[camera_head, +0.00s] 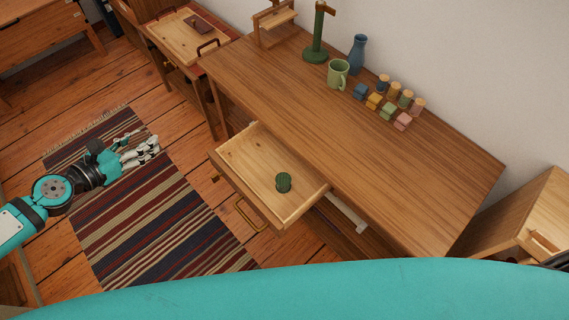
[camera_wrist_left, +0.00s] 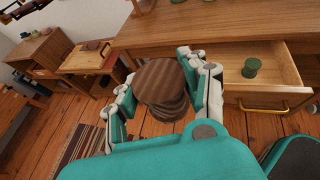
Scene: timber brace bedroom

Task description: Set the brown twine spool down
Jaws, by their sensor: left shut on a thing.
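My left gripper (camera_head: 148,149) is over the striped rug, left of the desk and its open drawer. In the left wrist view the gripper (camera_wrist_left: 168,78) is shut on the brown twine spool (camera_wrist_left: 160,84), which has a ribbed brown top and is held between the fingers. I cannot make out the spool in the head view. The open drawer (camera_head: 236,181) holds a small dark green cylinder (camera_head: 284,182); they also show at the right of the left wrist view. My right gripper is not in view.
The wooden desk (camera_head: 270,95) has a wide bare front. At its back stand a green stand (camera_head: 317,45), a green mug (camera_head: 338,74), a blue vase (camera_head: 357,54) and several coloured blocks and pegs. The striped rug (camera_head: 150,227) lies on the floor.

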